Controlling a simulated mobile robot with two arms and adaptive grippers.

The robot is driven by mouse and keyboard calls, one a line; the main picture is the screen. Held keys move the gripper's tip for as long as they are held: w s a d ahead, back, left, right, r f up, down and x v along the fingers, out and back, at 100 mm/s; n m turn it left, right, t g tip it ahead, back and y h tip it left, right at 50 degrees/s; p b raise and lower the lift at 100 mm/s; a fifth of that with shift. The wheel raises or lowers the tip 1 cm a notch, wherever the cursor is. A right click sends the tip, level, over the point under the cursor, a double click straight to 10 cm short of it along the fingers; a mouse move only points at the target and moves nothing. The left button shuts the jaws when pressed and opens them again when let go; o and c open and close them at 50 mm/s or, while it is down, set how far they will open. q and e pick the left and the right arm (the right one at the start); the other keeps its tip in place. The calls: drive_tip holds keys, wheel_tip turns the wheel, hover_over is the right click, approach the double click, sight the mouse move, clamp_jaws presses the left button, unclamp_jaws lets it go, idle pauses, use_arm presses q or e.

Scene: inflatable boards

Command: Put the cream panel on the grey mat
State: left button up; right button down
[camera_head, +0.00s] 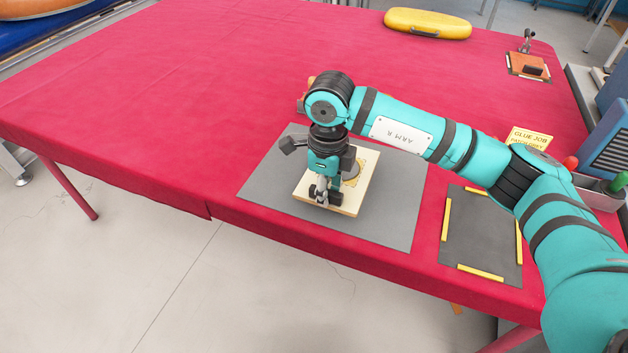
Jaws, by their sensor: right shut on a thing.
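The cream panel (347,206), a flat square board with a round yellowish mark, is over the middle of the large grey mat (262,182) near the table's front edge. My right gripper (326,195) points down at the panel's front left part and is shut on it. The gripper and wrist hide part of the panel. I cannot tell whether the panel touches the mat or is slightly above it. My left gripper is not in view.
A darker mat with yellow edge strips (482,235) lies to the right. The red table's left side is clear.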

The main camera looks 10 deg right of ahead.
sight(314, 182)
drive_tip(key=w, duration=0.2)
drive_tip(key=w+a, duration=0.1)
drive_tip(key=w, duration=0.2)
drive_tip(key=shift+w+a+f+p, duration=0.15)
drive_tip(key=shift+f+p, duration=0.05)
drive_tip(key=shift+p, duration=0.1)
drive_tip(key=shift+f+p, duration=0.45)
drive_tip(key=shift+f, duration=1.35)
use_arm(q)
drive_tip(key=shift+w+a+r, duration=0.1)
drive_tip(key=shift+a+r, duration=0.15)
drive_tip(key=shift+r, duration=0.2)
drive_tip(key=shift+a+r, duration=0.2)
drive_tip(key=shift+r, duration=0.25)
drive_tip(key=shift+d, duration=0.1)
use_arm(e)
drive_tip(key=c, duration=1.2)
unclamp_jaws()
use_arm(q)
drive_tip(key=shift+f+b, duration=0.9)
drive_tip(key=shift+b, duration=0.05)
use_arm(e)
wheel_tip(314, 182, up, 12)
drive_tip(key=shift+r, duration=0.1)
